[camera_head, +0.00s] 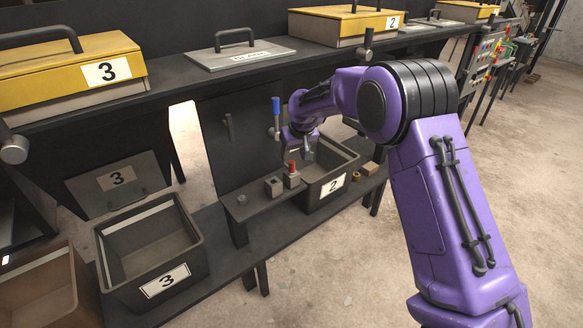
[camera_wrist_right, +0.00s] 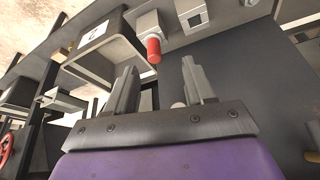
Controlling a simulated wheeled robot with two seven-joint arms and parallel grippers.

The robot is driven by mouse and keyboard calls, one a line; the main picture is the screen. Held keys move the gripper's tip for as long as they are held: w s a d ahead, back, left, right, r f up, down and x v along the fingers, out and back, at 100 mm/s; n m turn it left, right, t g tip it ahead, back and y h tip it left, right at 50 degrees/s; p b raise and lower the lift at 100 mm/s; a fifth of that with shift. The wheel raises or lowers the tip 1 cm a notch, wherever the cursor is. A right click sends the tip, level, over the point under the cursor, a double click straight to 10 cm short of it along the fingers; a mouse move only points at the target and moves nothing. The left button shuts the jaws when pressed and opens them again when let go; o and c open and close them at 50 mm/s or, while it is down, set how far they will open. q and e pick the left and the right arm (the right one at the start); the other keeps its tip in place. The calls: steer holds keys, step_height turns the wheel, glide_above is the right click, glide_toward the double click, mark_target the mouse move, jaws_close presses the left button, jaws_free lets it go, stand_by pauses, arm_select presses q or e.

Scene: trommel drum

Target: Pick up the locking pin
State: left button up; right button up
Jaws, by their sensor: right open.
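A red-topped pin (camera_head: 292,167), which looks like the locking pin, stands in a small grey block (camera_head: 291,180) on the narrow shelf. In the right wrist view its red end (camera_wrist_right: 153,50) sticks out of the pale block, just beyond the fingertips. Its lower part is hidden in the block. My right gripper (camera_head: 304,146) is above and close to the pin, by the dark panel. In the wrist view the right gripper's fingers (camera_wrist_right: 158,76) are apart with nothing between them. My left gripper is not in view.
A block with a square hole (camera_head: 273,186) stands beside the pin's block. A bin marked 2 (camera_head: 342,180) is at its right, and a bin marked 3 (camera_head: 190,238) at the left. A blue-handled rod (camera_head: 276,107) is on the dark panel (camera_head: 225,160) behind.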

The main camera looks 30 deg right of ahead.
mark_target(292, 162)
steer(key=x, duration=0.3)
steer(key=d+p+x, duration=0.1)
steer(key=x, duration=0.2)
steer(key=w+x, duration=0.1)
steer(key=x, duration=0.2)
steer(key=shift+d+r+p, duration=0.2)
steer(key=shift+r+p, duration=0.05)
steer(key=shift+p, duration=0.1)
steer(key=shift+s+r, duration=0.1)
steer(key=c, duration=0.3)
jaws_close()
